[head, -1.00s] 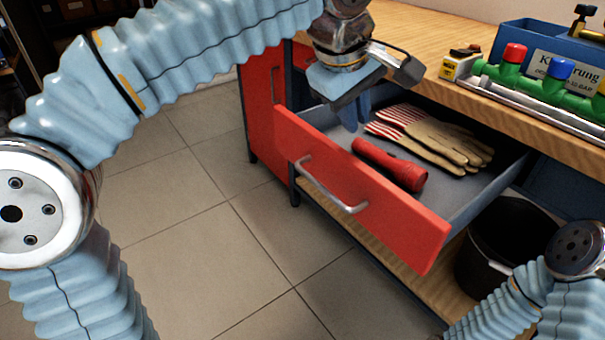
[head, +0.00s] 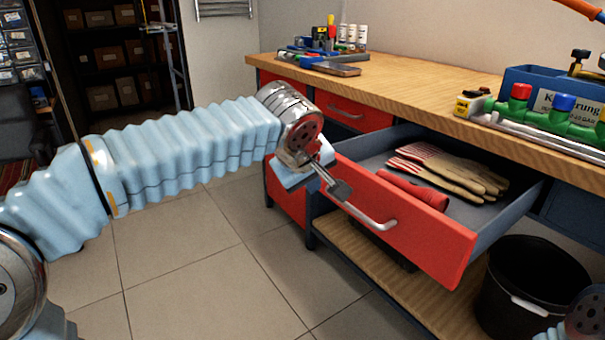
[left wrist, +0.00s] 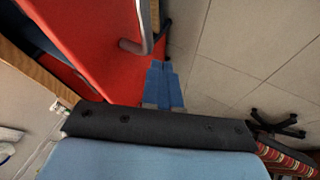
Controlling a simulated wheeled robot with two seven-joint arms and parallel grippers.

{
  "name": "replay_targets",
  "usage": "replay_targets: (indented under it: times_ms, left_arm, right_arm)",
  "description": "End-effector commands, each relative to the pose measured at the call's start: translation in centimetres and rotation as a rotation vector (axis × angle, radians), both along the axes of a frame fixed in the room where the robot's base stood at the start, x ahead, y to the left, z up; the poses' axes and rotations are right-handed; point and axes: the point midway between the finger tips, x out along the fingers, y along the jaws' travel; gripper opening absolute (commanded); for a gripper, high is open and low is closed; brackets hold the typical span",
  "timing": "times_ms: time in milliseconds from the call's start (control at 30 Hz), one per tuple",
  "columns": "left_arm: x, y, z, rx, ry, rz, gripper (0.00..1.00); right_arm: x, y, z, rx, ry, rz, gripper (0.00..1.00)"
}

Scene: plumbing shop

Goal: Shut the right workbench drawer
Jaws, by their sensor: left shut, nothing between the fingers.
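The right workbench drawer stands pulled out, its red front (head: 432,238) facing the floor area and its grey handle (head: 376,218) on that front. A red flashlight (head: 415,191) and striped work gloves (head: 450,168) lie inside. Contact cannot be told. My right gripper is out of view.
The wooden bench top (head: 420,95) carries a green manifold (head: 545,112), a blue box (head: 530,85) and tools at the far end. A black bucket (head: 525,290) stands below right of the drawer. Another red drawer (head: 352,112) is farther left. Tiled floor in front is clear.

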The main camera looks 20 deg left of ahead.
Motion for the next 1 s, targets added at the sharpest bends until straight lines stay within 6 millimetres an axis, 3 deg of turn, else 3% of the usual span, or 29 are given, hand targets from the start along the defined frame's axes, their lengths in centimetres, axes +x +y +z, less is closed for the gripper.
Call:
replay_targets:
  times_ms: [200, 767, 1000]
  left_arm:
    - [1.9, -1.6, 0.2, 0.0, 0.001, -0.001, 0.0]
    - [2.5, -2.1, 0.2, -0.001, -0.001, 0.0, 0.0]
    - [4.3, -3.6, 0.3, 0.0, 0.001, -0.004, 0.0]
  right_arm:
    - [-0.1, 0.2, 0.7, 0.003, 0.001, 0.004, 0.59]
    - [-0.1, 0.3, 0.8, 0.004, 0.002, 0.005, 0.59]
    - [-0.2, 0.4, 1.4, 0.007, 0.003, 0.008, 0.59]
